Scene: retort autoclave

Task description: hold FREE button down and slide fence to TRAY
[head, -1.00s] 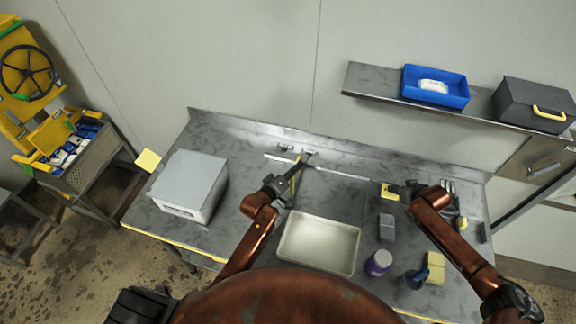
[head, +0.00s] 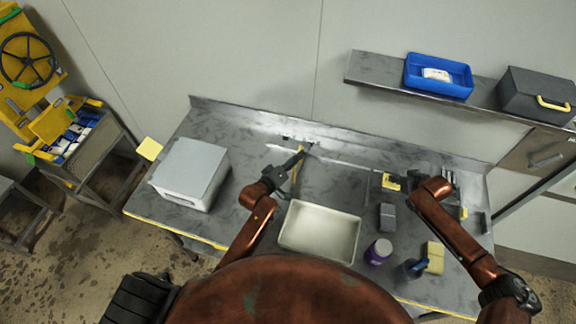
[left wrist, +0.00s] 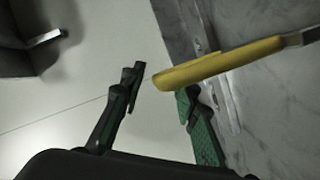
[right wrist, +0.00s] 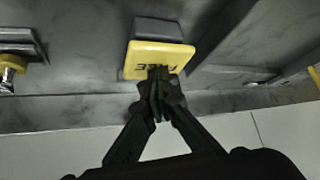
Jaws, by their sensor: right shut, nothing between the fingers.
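The yellow FREE button (right wrist: 158,58) shows in the right wrist view, its lettering upside down, and in the head view (head: 389,180). My right gripper (right wrist: 158,80) is shut and empty, its tips overlapping the button's lower edge; I cannot tell whether the button is pressed in. A yellow bar (left wrist: 215,66), apparently the fence's handle, shows in the left wrist view and in the head view (head: 297,172). My left gripper (left wrist: 163,85) is open, with the bar's rounded end between or just above its fingertips. The fence's TRAY mark is not readable.
A pale tray (head: 283,240) lies at the bench's front middle. A grey box (head: 190,172) stands left. A shelf above holds a blue bin (head: 438,88) and a dark case (head: 536,97).

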